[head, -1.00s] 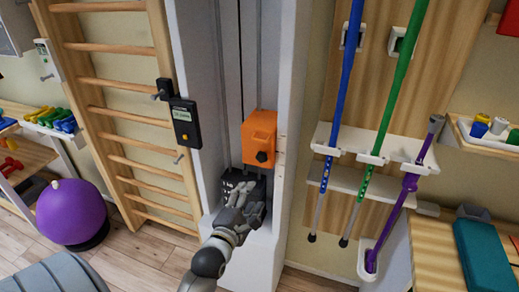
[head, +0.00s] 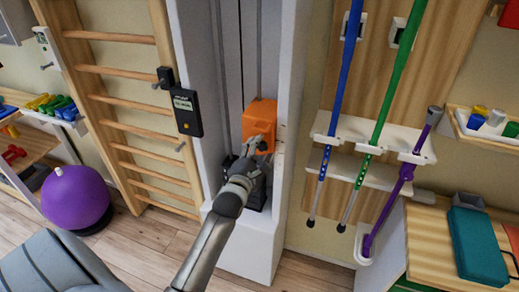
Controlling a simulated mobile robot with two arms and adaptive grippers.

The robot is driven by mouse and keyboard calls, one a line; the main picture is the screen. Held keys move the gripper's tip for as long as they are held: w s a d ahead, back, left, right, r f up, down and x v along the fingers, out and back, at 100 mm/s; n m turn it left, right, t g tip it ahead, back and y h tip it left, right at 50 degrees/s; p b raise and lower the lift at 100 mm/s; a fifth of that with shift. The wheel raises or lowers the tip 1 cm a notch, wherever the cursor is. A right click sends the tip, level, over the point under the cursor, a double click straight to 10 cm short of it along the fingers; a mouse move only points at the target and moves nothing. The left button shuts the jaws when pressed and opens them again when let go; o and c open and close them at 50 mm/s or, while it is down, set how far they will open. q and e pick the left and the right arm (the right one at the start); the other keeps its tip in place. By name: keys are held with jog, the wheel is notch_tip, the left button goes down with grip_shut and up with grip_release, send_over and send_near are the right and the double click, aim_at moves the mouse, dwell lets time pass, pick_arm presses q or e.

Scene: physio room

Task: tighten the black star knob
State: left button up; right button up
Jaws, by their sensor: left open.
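An orange block (head: 261,113) is mounted on the front of the white column in the middle of the head view. The black star knob on its lower front is hidden behind my gripper, so I cannot tell whether they touch. My left gripper (head: 258,147) is open, with its fingers at the lower front of the orange block. My right gripper is not in view.
The white column (head: 292,60) has a tall recess with rails. A black handheld display (head: 187,112) hangs to its left beside wooden wall bars (head: 121,114). Blue, green (head: 398,70) and purple poles stand in a rack to the right. A purple ball (head: 72,198) sits at left.

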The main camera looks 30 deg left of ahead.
pick_arm(q)
jog(key=shift+w, duration=0.1)
jog(key=c, duration=1)
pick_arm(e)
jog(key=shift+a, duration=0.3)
pick_arm(q)
jog(key=shift+m, duration=0.4)
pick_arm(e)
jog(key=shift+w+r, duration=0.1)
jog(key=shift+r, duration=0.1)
